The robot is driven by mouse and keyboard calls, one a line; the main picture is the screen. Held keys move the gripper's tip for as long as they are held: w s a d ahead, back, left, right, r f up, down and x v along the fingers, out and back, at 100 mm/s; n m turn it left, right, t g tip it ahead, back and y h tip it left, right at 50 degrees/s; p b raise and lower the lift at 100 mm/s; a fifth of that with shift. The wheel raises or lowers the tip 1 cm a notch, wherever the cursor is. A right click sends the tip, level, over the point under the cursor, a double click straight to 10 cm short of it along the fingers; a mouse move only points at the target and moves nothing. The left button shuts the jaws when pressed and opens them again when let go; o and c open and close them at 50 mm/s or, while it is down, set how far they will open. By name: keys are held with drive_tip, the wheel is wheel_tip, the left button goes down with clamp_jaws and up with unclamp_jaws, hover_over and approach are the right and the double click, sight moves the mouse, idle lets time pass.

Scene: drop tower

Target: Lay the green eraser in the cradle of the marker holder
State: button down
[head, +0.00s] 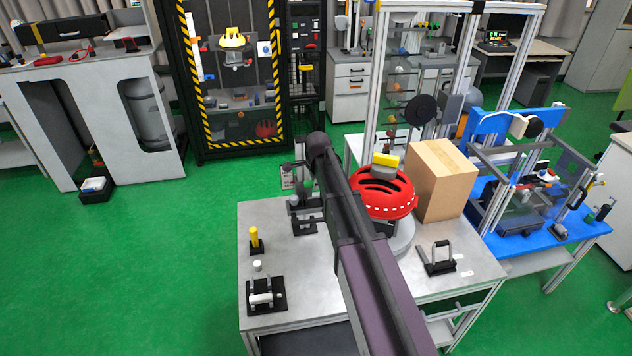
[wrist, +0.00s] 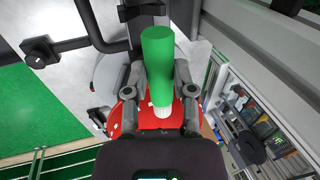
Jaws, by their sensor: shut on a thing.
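The green eraser (wrist: 158,60) shows in the wrist view as a green cylinder with a pale ribbed end. My gripper (wrist: 157,85) is shut on it, with one finger on each side. I cannot tell for sure which black stand is the marker holder. One stand (head: 266,305) at the front left bears a pale cylinder lying across it.
A yellow cylinder stands in a black base (head: 257,250) on the grey table (head: 330,300). A red helmet (head: 383,200), a cardboard box (head: 442,180) and a black handled frame (head: 438,262) are on the right. The table's left front has some bare surface.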

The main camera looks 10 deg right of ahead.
drive_tip(key=shift+f+b, duration=2.1)
drive_tip(key=shift+f, duration=0.25)
drive_tip(key=shift+f, duration=0.15)
drive_tip(key=shift+c, duration=1.9)
unclamp_jaws()
drive_tip(key=shift+r+p, duration=3.4)
drive_tip(key=shift+r, duration=0.15)
